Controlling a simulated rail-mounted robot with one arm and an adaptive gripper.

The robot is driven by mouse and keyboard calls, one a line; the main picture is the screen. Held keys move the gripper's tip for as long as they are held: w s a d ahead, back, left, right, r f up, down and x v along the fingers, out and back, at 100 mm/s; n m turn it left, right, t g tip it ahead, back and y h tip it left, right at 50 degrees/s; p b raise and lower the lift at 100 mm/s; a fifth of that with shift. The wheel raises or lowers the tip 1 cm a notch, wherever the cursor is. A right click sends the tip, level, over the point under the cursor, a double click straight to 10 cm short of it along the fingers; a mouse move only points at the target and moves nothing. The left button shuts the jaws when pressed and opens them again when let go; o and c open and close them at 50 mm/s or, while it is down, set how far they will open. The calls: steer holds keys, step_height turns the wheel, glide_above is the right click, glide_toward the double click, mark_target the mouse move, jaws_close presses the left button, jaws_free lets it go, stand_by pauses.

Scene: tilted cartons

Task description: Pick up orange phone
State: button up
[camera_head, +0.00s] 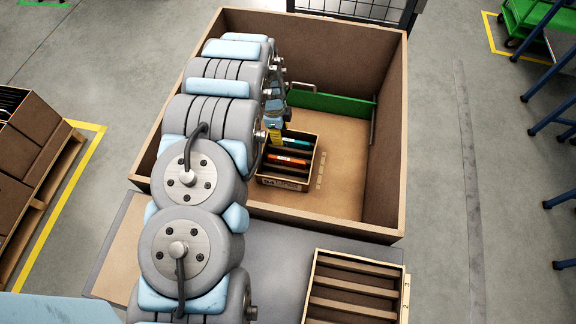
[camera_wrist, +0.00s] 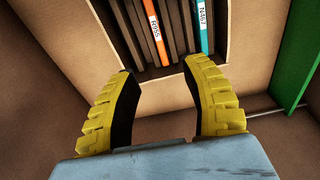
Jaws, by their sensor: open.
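The orange phone (camera_head: 287,160) stands in a slot of a small divided carton (camera_head: 283,183) inside a large brown box. In the wrist view the orange phone (camera_wrist: 153,22) shows as an orange edge with a white label, at the top of the picture. A teal phone (camera_head: 296,142) stands in another slot of the same carton; it also shows in the wrist view (camera_wrist: 203,22), to the right of the orange one. My gripper (camera_wrist: 158,68) is open and empty, its yellow fingers apart, just short of the carton's near edge. In the head view my arm hides most of the gripper.
The large box (camera_head: 315,219) has high walls around the small carton. A green panel (camera_head: 330,104) stands along its far side. A second divided carton (camera_head: 355,290) sits outside, at the front right. The box floor right of the small carton is mostly clear.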

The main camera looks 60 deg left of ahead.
mark_target(287, 159)
steer(key=f+b, duration=0.1)
steer(key=f, duration=0.3)
steer(key=f+b, duration=0.2)
steer(key=f, duration=0.2)
steer(key=w+d+f+b, duration=0.1)
steer(key=f, duration=0.3)
steer(key=shift+d+f+b, duration=0.1)
steer(key=shift+f+b, duration=0.1)
steer(key=shift+b, duration=0.15)
steer(key=shift+w+d+f+b, duration=0.15)
steer(key=shift+f+b, duration=0.7)
steer(key=shift+f, duration=0.4)
steer(key=shift+w+d+f+b, duration=0.1)
steer(key=shift+f+b, duration=0.7)
steer(key=shift+f, duration=0.45)
steer(key=shift+r, duration=0.1)
jaws_close()
